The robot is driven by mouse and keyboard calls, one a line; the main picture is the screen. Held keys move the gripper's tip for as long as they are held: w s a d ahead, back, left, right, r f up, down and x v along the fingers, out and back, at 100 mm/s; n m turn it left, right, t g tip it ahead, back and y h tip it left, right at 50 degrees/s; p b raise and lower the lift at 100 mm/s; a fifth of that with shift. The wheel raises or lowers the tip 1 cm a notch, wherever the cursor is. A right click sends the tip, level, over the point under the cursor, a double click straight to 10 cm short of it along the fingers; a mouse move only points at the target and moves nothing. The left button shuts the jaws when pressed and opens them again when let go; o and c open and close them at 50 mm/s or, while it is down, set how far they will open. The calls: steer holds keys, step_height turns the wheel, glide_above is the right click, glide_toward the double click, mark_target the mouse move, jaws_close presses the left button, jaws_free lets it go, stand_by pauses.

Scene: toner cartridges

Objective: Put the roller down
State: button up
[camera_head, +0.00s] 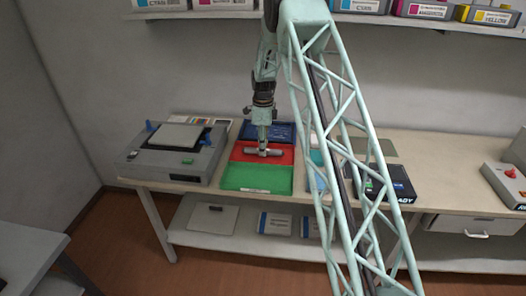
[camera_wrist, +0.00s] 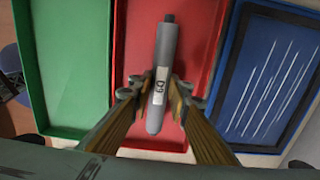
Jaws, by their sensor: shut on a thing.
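In the head view my gripper (camera_head: 262,146) points down over the red tray (camera_head: 284,158). The roller is over or in this tray; I cannot tell whether it touches the tray floor. The roller's underside is hidden.
A green tray (camera_head: 257,178) lies in front of the red one and a blue tray (camera_head: 283,131) behind it. A grey machine (camera_head: 172,160) stands to the left on the bench. My lattice column hides part of the bench to the right.

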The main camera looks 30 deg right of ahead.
steer(key=shift+f, duration=0.35)
steer(key=shift+f, duration=0.35)
steer(key=o, duration=0.9)
steer(key=shift+r, duration=0.1)
steer(key=shift+r+p, duration=0.45)
steer(key=shift+r, duration=5.8)
